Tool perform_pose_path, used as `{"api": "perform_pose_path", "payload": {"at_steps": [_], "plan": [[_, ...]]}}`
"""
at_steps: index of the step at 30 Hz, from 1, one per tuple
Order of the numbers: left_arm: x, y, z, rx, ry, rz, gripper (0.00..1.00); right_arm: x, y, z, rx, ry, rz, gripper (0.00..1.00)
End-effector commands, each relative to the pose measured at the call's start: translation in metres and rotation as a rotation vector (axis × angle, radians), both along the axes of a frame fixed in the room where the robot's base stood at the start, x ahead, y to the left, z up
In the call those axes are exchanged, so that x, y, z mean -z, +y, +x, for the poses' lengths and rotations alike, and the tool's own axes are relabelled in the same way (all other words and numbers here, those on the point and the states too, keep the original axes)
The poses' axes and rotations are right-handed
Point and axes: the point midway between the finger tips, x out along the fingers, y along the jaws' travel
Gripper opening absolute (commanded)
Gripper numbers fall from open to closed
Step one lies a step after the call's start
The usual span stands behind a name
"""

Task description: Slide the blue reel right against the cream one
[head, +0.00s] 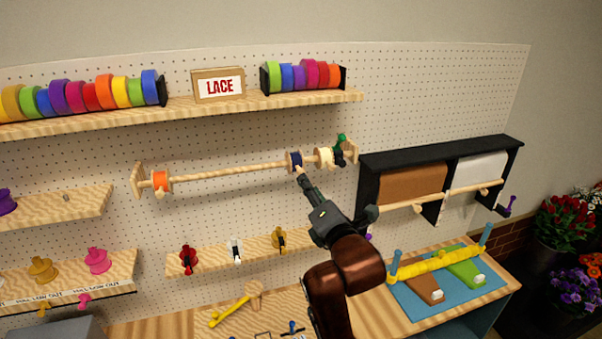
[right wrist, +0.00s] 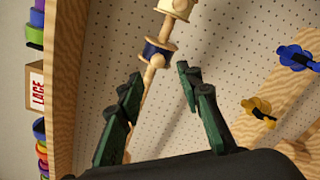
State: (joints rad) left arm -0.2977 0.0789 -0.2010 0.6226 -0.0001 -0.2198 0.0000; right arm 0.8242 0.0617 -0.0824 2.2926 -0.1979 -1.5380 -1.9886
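The blue reel (head: 294,161) sits on a horizontal wooden rod (head: 230,172) in front of the pegboard. The cream reel (head: 324,157) is to its right, with a short bare stretch of rod between them. In the right wrist view, the blue reel (right wrist: 158,52) and the cream reel (right wrist: 177,7) are also apart. My right gripper (head: 299,172) is just below the blue reel in the head view. In the right wrist view its green fingers (right wrist: 160,85) are spread and empty, with the rod running between them in the picture; contact cannot be told. My left gripper is out of view.
An orange reel (head: 160,181) is at the rod's left end. A green clamp-like part (head: 340,148) is just right of the cream reel. A shelf with a LACE box (head: 218,85) runs above. A black paper-roll holder (head: 440,177) stands right.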

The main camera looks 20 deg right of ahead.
Motion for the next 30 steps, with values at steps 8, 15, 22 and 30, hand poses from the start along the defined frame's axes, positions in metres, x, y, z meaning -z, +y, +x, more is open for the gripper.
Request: {"api": "perform_pose_path", "payload": {"at_steps": [8,15,22,30], "plan": [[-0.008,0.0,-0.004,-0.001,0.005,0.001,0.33,-0.004,0.002,0.035,-0.001,-0.001,-0.007,0.33],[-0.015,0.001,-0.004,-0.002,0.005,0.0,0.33,-0.004,0.003,0.067,-0.002,-0.004,-0.007,0.33],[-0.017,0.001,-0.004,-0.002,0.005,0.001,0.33,-0.003,0.003,0.076,-0.001,-0.006,-0.009,0.33],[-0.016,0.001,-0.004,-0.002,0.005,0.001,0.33,-0.003,0.003,0.076,-0.001,-0.005,-0.008,0.27]]}}
